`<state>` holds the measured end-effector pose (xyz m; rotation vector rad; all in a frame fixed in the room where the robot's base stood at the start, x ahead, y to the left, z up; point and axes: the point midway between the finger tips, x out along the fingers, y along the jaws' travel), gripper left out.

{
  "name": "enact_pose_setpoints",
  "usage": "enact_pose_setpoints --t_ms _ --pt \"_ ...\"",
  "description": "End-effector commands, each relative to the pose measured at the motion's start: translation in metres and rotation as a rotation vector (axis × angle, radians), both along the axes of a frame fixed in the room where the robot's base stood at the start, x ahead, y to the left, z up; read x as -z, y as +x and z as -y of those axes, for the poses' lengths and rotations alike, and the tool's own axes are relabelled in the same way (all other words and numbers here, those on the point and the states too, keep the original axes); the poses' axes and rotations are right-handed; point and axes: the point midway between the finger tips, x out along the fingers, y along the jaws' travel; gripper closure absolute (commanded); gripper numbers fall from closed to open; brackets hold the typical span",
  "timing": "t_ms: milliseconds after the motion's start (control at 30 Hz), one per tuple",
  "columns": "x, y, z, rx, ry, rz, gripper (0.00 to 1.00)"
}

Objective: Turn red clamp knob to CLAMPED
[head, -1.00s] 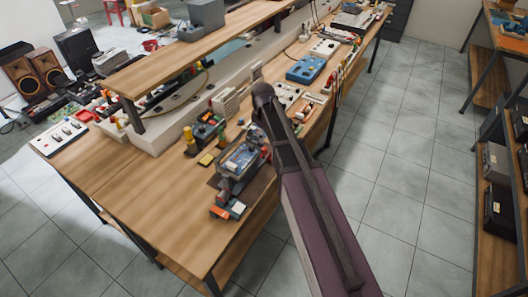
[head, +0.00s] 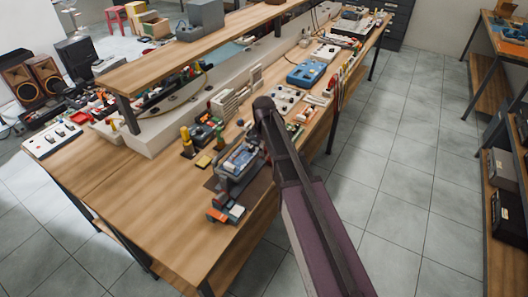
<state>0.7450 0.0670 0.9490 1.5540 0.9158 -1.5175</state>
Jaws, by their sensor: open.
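A grey device with a bluish top (head: 240,160) stands on a dark base near the right edge of the workbench (head: 150,205). Small red, blue and dark blocks (head: 226,214) lie just in front of it. I cannot make out a red clamp knob or any CLAMPED marking at this size. My arm reaches up from the bottom of the head view to a dark rounded joint just behind and right of the device. It covers part of the bench edge there. My gripper cannot be made out; the arm may hide it.
A blue box (head: 305,73) and several small devices line the bench farther back. A raised shelf (head: 200,48) runs along the bench. A white switch panel (head: 52,138) sits at the left corner. The front bench top is clear. Tiled floor (head: 400,170) lies open to the right, before a shelf rack.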

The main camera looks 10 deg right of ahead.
Motion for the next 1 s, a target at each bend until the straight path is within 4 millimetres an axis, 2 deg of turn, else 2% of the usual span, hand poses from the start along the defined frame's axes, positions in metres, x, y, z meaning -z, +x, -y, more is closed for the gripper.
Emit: enact_pose_setpoints --t_ms 500,567,733,767,1000 --pt "0.0055 0.0002 0.0001 0.000 0.000 0.000 0.31" --pt "0.0055 0.0002 0.0001 0.000 0.000 0.000 0.46" --pt "0.0055 0.0002 0.0000 0.000 0.000 0.000 0.97" --pt "0.0055 0.0002 0.0000 0.000 0.000 0.000 1.00" --pt "0.0056 0.0003 0.0001 0.004 0.000 0.000 1.00"
